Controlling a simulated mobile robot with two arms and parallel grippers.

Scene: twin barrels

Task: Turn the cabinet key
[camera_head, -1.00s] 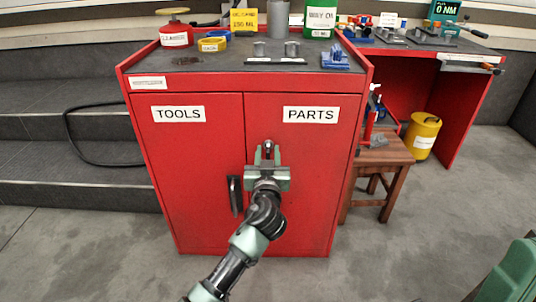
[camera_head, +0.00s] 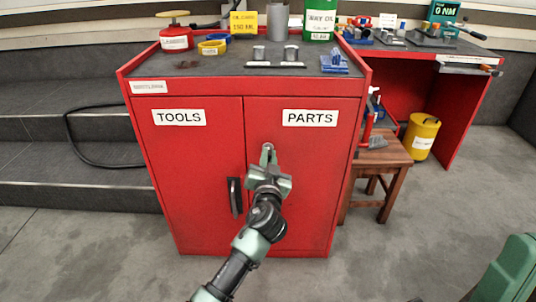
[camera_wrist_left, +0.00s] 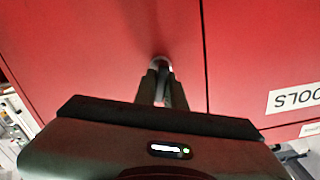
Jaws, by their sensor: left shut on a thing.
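The red cabinet (camera_head: 197,170) has two doors marked TOOLS and PARTS. My left gripper (camera_head: 268,155) is at the PARTS door, near its inner edge, below the label. It is rolled at an angle. Its fingers are shut on the key, which they mostly hide. In the left wrist view the fingers (camera_wrist_left: 161,88) meet at a round metal lock (camera_wrist_left: 161,62) on the red door. The black door handle (camera_head: 234,197) is to the left of the gripper. Both doors are closed. My right gripper is not in view.
A wooden stool (camera_head: 383,160) stands right of the cabinet, with a yellow bucket (camera_head: 421,136) beyond it. Bottles, tape rolls and metal parts stand on the cabinet top (camera_head: 215,67). A black hose lies at the left. The floor in front is clear.

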